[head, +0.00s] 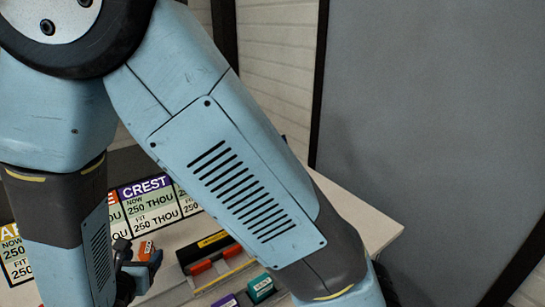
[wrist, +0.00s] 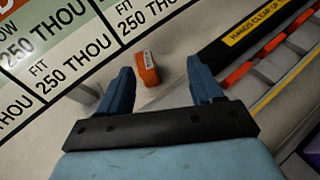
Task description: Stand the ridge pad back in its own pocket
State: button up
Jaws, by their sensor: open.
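An orange block (wrist: 148,68) with a small white label sits on the pale table top in the wrist view. It also shows in the head view (head: 146,250). It looks like the ridge pad, but its label is too small to read. My gripper (wrist: 160,70) is open and empty, with its two blue fingers spread and the block in line with the gap, just beyond the fingertips. I cannot tell the height between them. In the head view my gripper (head: 139,273) is small, just below the block. No empty pocket can be made out clearly.
A chart (head: 146,196) with "CREST" and "250 THOU" cells lies behind the block. To the right is a black bar with a yellow label (head: 212,239) and red pieces (head: 200,267). A green block (head: 262,286) and a purple block (head: 228,300) are nearer. My arm hides much.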

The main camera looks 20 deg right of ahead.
jog(key=w+d+r+m+g+h, duration=0.1)
jog(key=d+r+m+g, duration=0.3)
jog(key=d, duration=0.4)
jog(key=w+d+r+m+g+h, duration=0.1)
jog(key=d+r+m, duration=0.45)
jog(key=d, duration=0.25)
jog(key=w+d+r+m+g+h, duration=0.1)
jog(key=d+r+m+g+h, duration=0.15)
jog(key=d+m, duration=0.4)
jog(key=s+d+r+m+y, duration=0.7)
jog(key=s+d+r+m, duration=0.3)
jog(key=m, duration=0.5)
notch_tip(320, 180, up, 2)
jog(key=shift+s+d+r+y, duration=0.15)
jog(key=shift+s+d+y, duration=0.25)
jog(key=shift+d, duration=0.8)
jog(key=shift+s+a+r+m+t, duration=0.25)
jog(key=shift+s+r+m, duration=0.05)
jog(key=shift+r+m, duration=0.2)
